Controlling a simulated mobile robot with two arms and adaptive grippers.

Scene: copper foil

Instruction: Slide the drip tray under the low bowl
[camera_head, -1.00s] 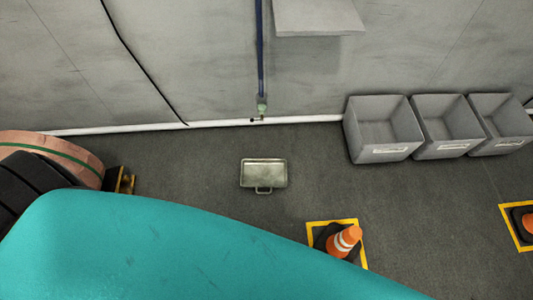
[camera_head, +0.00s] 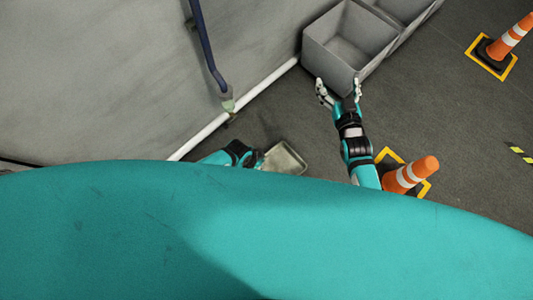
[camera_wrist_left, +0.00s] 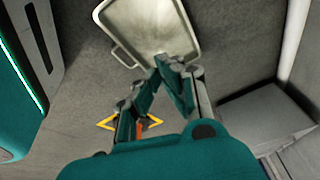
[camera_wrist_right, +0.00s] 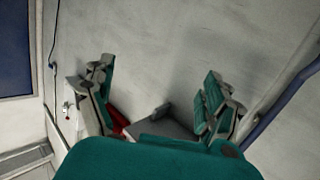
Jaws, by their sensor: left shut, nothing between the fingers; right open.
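The drip tray (camera_head: 286,158) is a shallow, pale metal tray on the dark floor near the wall. In the left wrist view the tray (camera_wrist_left: 150,28) shows its inside and a loop handle at its near left edge. My left gripper (camera_wrist_left: 161,62) is shut and empty, its tips overlapping the tray's near edge; I cannot tell whether they touch. In the head view my left wrist is just left of the tray. My right gripper (camera_head: 340,88) is open and empty, in front of a grey bin. No low bowl can be made out.
Grey open bins (camera_head: 350,42) stand along the wall. A blue pipe (camera_head: 207,45) with a tap end comes down the wall. An orange cone (camera_head: 411,174) stands right of my right forearm; another cone (camera_head: 511,36) is at the upper right. Open floor lies right of the tray.

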